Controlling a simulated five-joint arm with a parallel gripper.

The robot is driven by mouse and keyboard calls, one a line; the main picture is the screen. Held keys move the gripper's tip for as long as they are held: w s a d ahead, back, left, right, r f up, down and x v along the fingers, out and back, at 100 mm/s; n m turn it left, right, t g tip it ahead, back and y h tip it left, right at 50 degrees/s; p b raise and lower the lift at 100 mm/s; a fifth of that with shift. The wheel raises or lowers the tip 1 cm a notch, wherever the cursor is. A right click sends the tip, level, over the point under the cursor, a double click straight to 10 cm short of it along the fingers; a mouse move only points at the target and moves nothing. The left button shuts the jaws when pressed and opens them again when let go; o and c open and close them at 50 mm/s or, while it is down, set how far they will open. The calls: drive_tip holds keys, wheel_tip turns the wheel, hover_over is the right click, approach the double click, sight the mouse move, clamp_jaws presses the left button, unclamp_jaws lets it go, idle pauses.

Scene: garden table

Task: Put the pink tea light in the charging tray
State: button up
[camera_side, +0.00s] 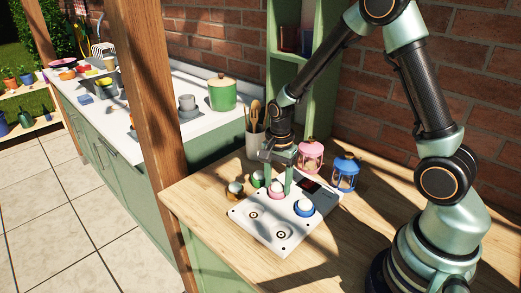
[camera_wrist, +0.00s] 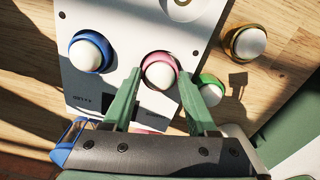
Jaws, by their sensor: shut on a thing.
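The pink tea light (camera_side: 276,191) has a white domed top and is held between the two green fingers of my gripper (camera_side: 280,183). In the wrist view, the fingers (camera_wrist: 160,88) lie on either side of the pink tea light (camera_wrist: 160,70). The white charging tray (camera_side: 283,240) lies on the wooden table, and the pink tea light is over its back part, near the back edge. I cannot tell whether it rests in a well or hangs just above. In the wrist view, the tray (camera_wrist: 125,20) shows behind it.
A blue tea light (camera_side: 304,208) sits on the tray. A green tea light (camera_side: 258,179) and an orange one (camera_side: 235,189) stand on the table beside the tray. Pink (camera_side: 311,157) and blue (camera_side: 345,174) lanterns stand behind. At least two front wells (camera_side: 281,235) are empty.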

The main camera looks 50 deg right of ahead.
drive_tip(key=shift+f, duration=0.15)
drive_tip(key=o, duration=1.3)
drive_tip(key=shift+o, duration=0.2)
wheel_tip(320, 180, up, 12)
drive_tip(key=f, duration=0.1)
drive_tip(key=s+a+r+n+t, duration=0.3)
drive_tip(key=s+r+n, duration=0.6)
drive_tip(key=n, duration=0.6)
drive_tip(key=shift+s+a+r+n+t, duration=0.15)
drive_tip(key=shift+s+r+n+t, duration=0.2)
drive_tip(key=shift+r+t, duration=0.75)
drive_tip(key=shift+f, duration=0.15)
